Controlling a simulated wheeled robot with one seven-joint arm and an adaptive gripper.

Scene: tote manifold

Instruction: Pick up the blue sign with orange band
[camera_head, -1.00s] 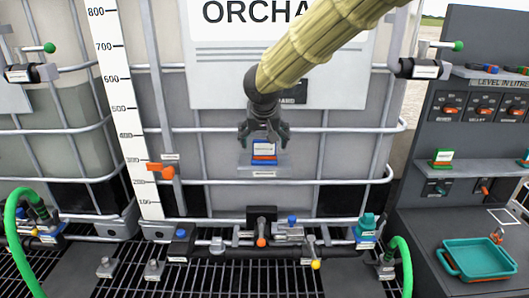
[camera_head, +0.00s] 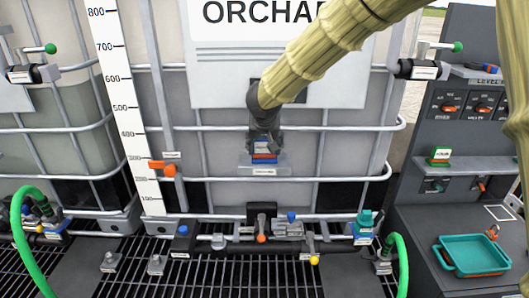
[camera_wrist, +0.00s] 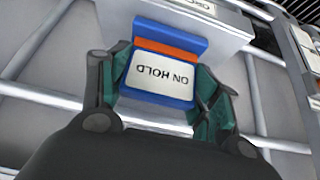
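The blue sign with the orange band (camera_head: 264,152) stands on a small grey shelf (camera_head: 264,170) fixed to the front of the tote cage. In the wrist view the sign (camera_wrist: 162,76) has a white face reading ON HOLD and an orange band near its shelf end. My gripper (camera_head: 264,143) is at the sign from above. In the wrist view its green-padded fingers (camera_wrist: 165,92) are spread, one on each side of the sign. The left finger looks very close to the sign's edge; I cannot tell whether it touches. The head view hides the sign's upper part behind the fingers.
Cage bars (camera_head: 340,178) run beside and below the shelf. Valves and a manifold pipe (camera_head: 262,240) lie lower down. A green sign (camera_head: 440,155) stands on the right panel, above a teal tray (camera_head: 472,256).

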